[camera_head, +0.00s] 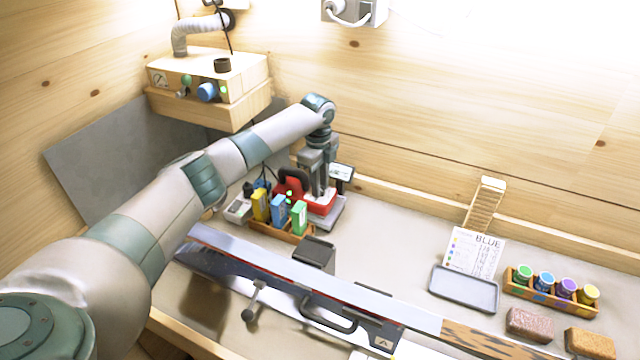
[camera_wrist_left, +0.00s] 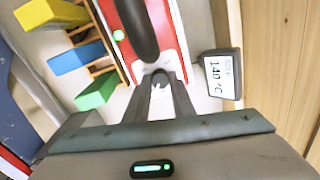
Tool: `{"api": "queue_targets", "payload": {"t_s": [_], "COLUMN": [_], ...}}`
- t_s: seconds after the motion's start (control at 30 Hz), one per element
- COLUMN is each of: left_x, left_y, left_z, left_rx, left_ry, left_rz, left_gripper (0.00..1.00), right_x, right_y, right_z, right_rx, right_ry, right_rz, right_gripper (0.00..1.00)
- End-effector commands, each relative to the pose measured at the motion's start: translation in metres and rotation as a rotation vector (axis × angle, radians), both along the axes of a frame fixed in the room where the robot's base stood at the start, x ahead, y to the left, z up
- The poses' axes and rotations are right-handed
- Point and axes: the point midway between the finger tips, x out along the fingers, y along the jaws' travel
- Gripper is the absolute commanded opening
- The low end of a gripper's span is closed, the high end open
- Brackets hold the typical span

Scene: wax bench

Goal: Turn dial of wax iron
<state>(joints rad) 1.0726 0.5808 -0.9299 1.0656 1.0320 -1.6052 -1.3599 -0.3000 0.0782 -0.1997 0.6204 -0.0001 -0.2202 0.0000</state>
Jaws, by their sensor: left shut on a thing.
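The wax iron is red with a black handle and stands at the back of the bench (camera_head: 322,207). Its red body (camera_wrist_left: 173,40) fills the top middle of the left wrist view, with a green light on it. My left gripper (camera_head: 321,190) reaches down over the iron. In the left wrist view its fingertips (camera_wrist_left: 159,80) are close together on the small dial at the end of the red body, which they mostly hide. A display (camera_wrist_left: 222,76) right of the iron reads 140 °C. My right gripper is not in view.
A wooden rack with yellow, blue and green wax blocks (camera_head: 278,210) stands close left of the iron. A ski (camera_head: 280,268) lies across the bench in front. Wax jars (camera_head: 545,282), a tray (camera_head: 464,289) and a card (camera_head: 474,252) are at right.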

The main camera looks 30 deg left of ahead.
Motion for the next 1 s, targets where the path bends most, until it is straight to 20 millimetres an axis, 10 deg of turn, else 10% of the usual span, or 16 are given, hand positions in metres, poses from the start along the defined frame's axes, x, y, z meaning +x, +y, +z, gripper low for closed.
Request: {"api": "queue_targets", "payload": {"t_s": [1.0], "left_x": [0.001], "left_y": [-0.002], "left_z": [0.001], "left_rx": [-0.002], "left_ry": [0.001], "left_rz": [0.771], "left_gripper": [0.00], "right_x": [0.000], "right_y": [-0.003], "right_z": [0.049], "right_rx": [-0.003], "right_ry": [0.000], "right_rz": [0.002], "right_gripper": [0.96]}}
